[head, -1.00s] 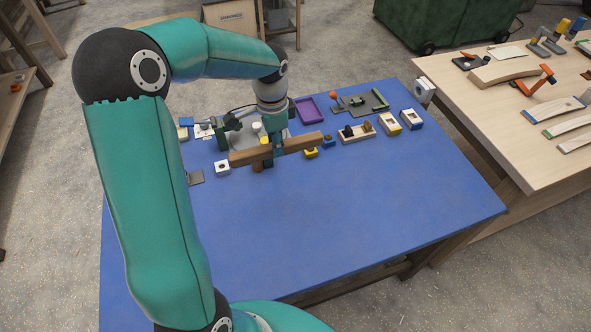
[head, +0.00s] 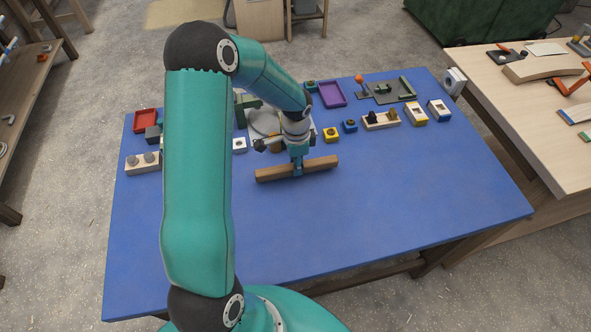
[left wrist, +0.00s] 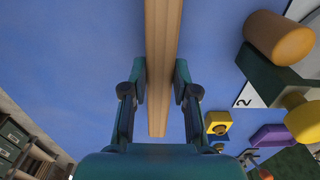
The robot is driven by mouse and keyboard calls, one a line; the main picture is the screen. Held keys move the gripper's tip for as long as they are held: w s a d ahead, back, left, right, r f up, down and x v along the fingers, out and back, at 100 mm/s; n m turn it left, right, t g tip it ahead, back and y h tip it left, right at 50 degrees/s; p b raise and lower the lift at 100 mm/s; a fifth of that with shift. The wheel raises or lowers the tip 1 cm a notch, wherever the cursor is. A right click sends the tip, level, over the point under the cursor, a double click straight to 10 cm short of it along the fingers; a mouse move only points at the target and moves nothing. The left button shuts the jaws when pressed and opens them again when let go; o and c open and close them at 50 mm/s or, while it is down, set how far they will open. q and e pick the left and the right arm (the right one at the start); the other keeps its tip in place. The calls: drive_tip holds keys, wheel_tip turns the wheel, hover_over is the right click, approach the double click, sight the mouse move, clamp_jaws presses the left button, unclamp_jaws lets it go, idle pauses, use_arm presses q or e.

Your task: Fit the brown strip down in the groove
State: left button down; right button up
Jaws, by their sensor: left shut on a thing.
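My left gripper (head: 297,166) is shut on a long brown wooden strip (head: 268,175) near its middle. The strip lies roughly left to right over the blue table (head: 390,205); I cannot tell whether it touches the top. In the left wrist view the strip (left wrist: 163,40) runs lengthwise between the two fingers (left wrist: 160,82), with a thin line or ridge along it. I cannot make out a groove for certain in either view. My right gripper is not in view.
Behind the strip stand a yellow block (head: 330,134), a blue block (head: 349,126) and a wooden holder (head: 381,121). A purple tray (head: 332,94) is farther back. A wooden piece with grey pegs (head: 143,163) lies left. The front and right of the blue table are clear.

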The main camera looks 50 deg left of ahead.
use_arm(q)
wheel_tip(320, 180, down, 2)
drive_tip(key=shift+f+b, duration=0.25)
drive_tip(key=shift+b, duration=0.2)
drive_tip(key=shift+r, duration=0.1)
drive_tip(key=c, duration=0.9)
unclamp_jaws()
